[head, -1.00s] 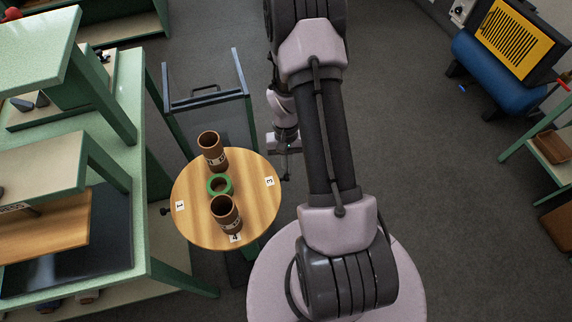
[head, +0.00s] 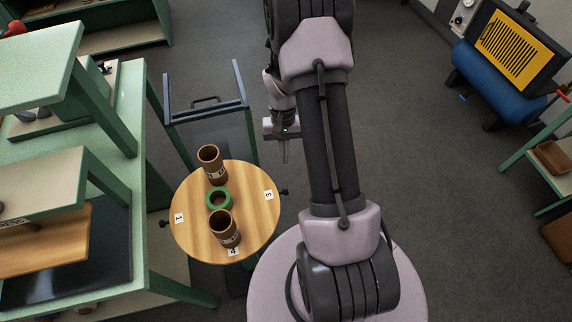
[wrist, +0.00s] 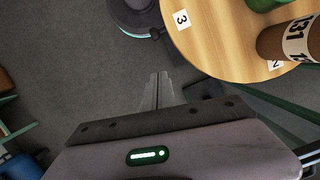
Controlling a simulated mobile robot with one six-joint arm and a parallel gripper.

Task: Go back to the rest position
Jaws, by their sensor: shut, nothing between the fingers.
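My gripper (head: 285,152) hangs beside my arm in the head view, to the upper right of the round wooden turntable (head: 258,214) and apart from it. In the wrist view its fingers (wrist: 157,90) are together with nothing between them, over bare grey floor. The turntable (wrist: 215,45) fills the upper right there. Two brown cups stand on it in the head view, one at the back (head: 211,165) and one at the front (head: 224,228). A green ring (head: 219,199) lies between them.
A green-framed workbench (head: 140,200) with shelves is on the left. A dark cart (head: 215,125) with a handle stands behind the turntable. A blue cylinder (head: 490,85) with a yellow panel (head: 515,45) is at the upper right. The floor (head: 420,140) right of my arm is clear.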

